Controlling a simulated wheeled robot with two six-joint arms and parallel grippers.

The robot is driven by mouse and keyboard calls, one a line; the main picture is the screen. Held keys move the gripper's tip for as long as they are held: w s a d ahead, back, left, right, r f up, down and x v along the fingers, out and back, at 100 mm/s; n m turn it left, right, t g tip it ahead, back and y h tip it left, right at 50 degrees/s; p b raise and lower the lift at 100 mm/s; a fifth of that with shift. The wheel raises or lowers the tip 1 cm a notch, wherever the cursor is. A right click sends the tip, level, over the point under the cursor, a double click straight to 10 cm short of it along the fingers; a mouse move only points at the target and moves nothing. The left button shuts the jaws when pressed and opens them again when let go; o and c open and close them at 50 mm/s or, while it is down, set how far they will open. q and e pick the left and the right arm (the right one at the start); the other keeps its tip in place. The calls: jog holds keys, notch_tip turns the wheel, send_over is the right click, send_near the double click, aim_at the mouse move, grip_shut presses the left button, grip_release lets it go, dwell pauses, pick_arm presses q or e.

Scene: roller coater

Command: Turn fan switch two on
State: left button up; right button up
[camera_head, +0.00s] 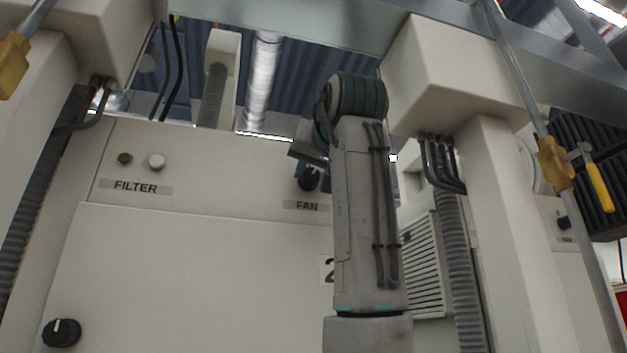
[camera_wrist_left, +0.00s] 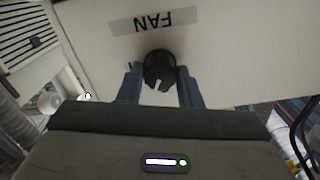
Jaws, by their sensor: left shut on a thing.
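The fan switch (camera_head: 310,178) is a black rotary knob above the FAN label (camera_head: 306,206) on the beige cabinet marked 2. The left wrist view shows the knob (camera_wrist_left: 159,67) upside down, with a white pointer line. My left gripper (camera_wrist_left: 158,84) has its two blue-grey fingers on either side of the knob and is shut on it. In the head view my left arm (camera_head: 368,220) stands in front of the panel and hides part of the cabinet's number and most of the gripper. My right gripper is in neither view.
Left of the fan switch are a FILTER label (camera_head: 136,187), a dark button and a white button (camera_head: 157,161). A black knob (camera_head: 62,333) sits on the lower door. Beige posts, grey conduits and a pipe with yellow-handled valves (camera_head: 556,163) flank the cabinet.

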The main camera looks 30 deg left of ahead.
pick_arm(q)
jog(key=m+b, duration=0.2)
jog(key=m, duration=0.1)
jog(key=shift+f+m, duration=0.1)
jog(key=shift+m, duration=0.3)
jog(key=m+b, duration=0.1)
jog(key=m, duration=0.2)
jog(key=shift+m+b, duration=0.3)
jog(key=shift+b, duration=0.05)
jog(key=shift+m+b, duration=0.95)
jog(key=shift+m, duration=1.55)
jog(key=o, duration=1)
jog(key=b+v, duration=0.3)
jog(key=v, duration=0.7)
jog(key=shift+s+d, duration=0.15)
jog(key=shift+d, duration=0.2)
